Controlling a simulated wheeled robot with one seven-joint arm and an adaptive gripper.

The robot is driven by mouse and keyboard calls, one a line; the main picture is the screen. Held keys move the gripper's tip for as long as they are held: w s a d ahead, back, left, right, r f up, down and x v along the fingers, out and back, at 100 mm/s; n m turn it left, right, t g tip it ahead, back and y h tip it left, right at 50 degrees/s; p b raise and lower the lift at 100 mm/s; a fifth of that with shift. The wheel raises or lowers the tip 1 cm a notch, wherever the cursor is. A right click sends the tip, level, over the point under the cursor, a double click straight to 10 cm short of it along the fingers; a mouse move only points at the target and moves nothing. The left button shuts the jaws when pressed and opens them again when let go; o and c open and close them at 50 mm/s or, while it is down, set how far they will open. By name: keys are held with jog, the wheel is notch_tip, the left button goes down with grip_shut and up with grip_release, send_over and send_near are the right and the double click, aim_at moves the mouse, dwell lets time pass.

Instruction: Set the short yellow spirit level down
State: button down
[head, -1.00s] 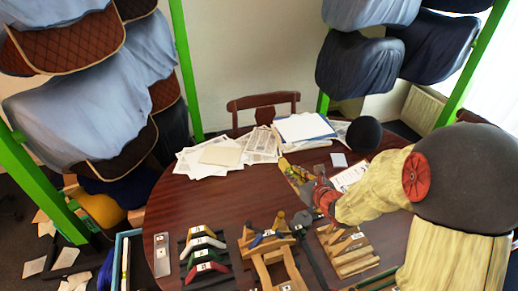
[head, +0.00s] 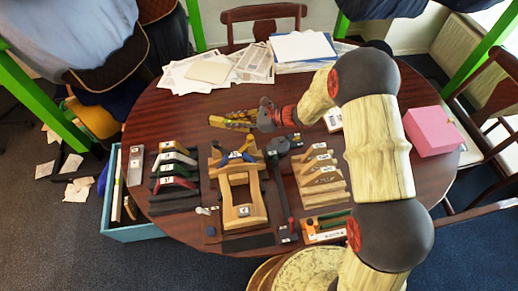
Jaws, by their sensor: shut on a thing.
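My gripper (head: 267,115) is over the upper middle of the round table, its jaws turned to the left. It is shut on the short yellow spirit level (head: 231,122), which extends left from the jaws. The level looks low over the bare wood, but I cannot tell whether it touches the table. Its right end is partly hidden by the gripper. Yellow shapes overlap there, so its exact outline is unclear.
Papers and folders (head: 300,47) cover the table's far edge. A wooden frame (head: 243,203), coloured angled pieces (head: 174,171) and wooden blocks (head: 322,175) stand nearer. A pink box (head: 432,131) is at right. Bare table (head: 165,112) shows left of the level.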

aim_at(237, 143)
notch_tip(237, 143, down, 10)
jog(key=b, duration=0.2)
jog(key=shift+b, duration=0.35)
jog(key=shift+f, duration=0.1)
jog(key=shift+f, duration=0.15)
jog(key=c, duration=1.8)
grip_release()
jog(key=shift+c, duration=0.2)
jog(key=shift+o, duration=0.5)
